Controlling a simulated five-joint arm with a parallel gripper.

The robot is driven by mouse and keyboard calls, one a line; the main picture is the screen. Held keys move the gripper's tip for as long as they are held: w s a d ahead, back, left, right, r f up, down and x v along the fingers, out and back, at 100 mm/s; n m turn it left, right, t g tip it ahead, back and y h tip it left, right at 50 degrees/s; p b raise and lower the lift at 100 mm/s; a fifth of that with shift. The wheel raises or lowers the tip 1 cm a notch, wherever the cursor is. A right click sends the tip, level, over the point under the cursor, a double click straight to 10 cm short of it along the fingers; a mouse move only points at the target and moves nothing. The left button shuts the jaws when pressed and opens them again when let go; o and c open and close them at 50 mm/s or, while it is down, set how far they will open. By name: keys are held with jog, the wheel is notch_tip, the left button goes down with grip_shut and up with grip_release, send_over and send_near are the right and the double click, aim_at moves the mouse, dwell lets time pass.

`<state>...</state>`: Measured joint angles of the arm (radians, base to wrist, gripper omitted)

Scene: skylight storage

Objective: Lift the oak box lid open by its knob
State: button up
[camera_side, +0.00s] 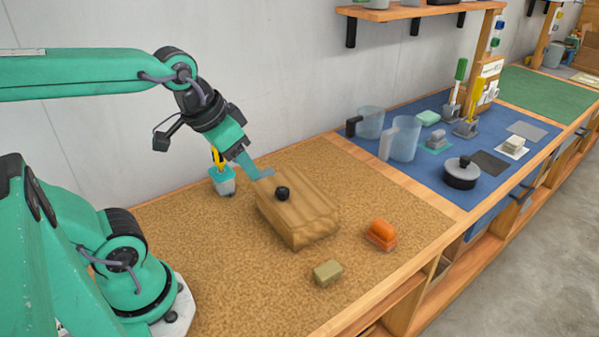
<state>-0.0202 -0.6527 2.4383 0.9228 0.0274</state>
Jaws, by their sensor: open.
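The oak box (305,222) sits on the brown cork mat, its lid (310,198) lying closed on top. A round black knob (282,193) stands on the lid, towards its left side. My gripper (262,172) is open and empty, above and just behind the left back corner of the box. Its fingertips are close to the lid's back edge and apart from the knob. I cannot tell whether they touch the box.
A small teal-and-white cup with a yellow item (222,180) stands left of my gripper. An orange block (381,234) and a tan block (327,272) lie in front of the box. Clear jugs (405,140) and a lidded pot (461,174) stand on the blue mat. The cork mat's front left is clear.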

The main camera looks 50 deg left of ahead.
jog(key=w+a+f+g, duration=0.2)
jog(key=w+a+g, duration=0.1)
jog(key=w, duration=0.4)
jog(key=g, duration=0.2)
send_over(283, 189)
notch_tip(283, 189, down, 4)
jog(key=shift+s+r+m, duration=0.1)
jog(key=shift+r+m, duration=0.05)
jog(key=shift+m, duration=0.25)
jog(key=shift+f, duration=0.2)
jog(key=shift+d+f, duration=0.1)
jog(key=shift+f, duration=4)
jog(key=shift+c, duration=0.4)
jog(key=c, duration=0.6)
jog(key=shift+r, duration=0.15)
